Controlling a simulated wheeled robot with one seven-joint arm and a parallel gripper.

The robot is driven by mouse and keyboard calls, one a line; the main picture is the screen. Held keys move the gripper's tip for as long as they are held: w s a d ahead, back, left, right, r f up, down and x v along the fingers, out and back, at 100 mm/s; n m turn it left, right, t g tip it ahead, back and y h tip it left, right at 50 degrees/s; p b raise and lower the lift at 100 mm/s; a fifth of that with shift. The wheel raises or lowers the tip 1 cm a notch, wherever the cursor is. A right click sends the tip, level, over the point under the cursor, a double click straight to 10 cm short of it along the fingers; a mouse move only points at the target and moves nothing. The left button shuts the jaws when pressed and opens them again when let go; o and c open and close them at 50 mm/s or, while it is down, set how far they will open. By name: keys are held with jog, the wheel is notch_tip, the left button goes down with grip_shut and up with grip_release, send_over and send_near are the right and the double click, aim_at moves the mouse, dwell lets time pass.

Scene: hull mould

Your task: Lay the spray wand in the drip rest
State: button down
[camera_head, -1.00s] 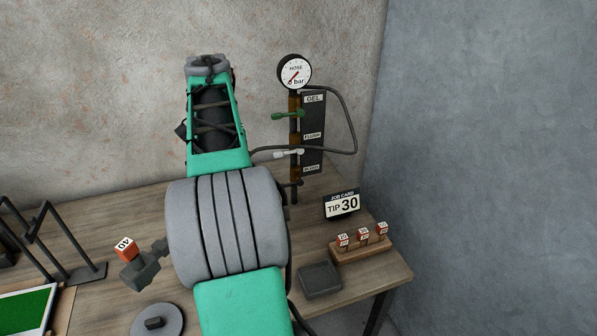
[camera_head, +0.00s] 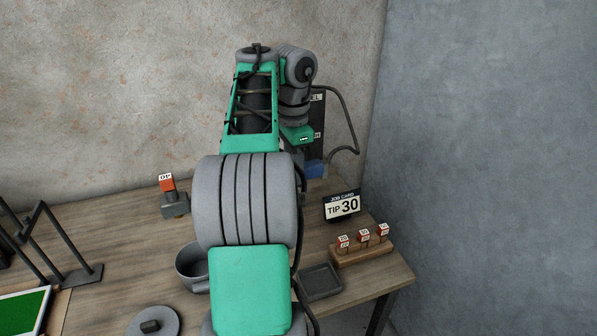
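The front end of what looks like the spray wand (camera_head: 174,205), a grey block with an orange-red tip marked 40 (camera_head: 166,182), shows left of my arm. The rest of it is hidden behind my arm. My gripper (camera_head: 304,158) points down at the right of my arm, in front of the gauge panel. A blue part (camera_head: 314,169) shows at its lower end. Its fingers are hidden, so its grip cannot be made out. A dark stand with bent bars (camera_head: 62,240) at the left edge may be the drip rest; I cannot be sure.
A job card reading TIP 30 (camera_head: 342,206) stands at the right. A wooden rack (camera_head: 362,254) holds three red tips before it. A dark square tray (camera_head: 321,282), a grey pot (camera_head: 188,272) and a round lid (camera_head: 153,322) are nearby. A hose (camera_head: 355,135) loops behind.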

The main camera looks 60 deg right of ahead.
jog(key=shift+s+d+m, duration=0.2)
jog(key=shift+s+m, duration=0.1)
jog(key=shift+s, duration=0.25)
jog(key=shift+w, duration=0.1)
notch_tip(320, 180, down, 6)
jog(key=b, duration=0.6)
jog(key=shift+f+b, duration=1.4)
jog(key=shift+b, duration=0.2)
dwell(0.4)
jog(key=c, duration=1)
grip_release()
notch_tip(320, 180, up, 8)
jog(key=p, duration=0.7)
jog(key=shift+f, duration=0.1)
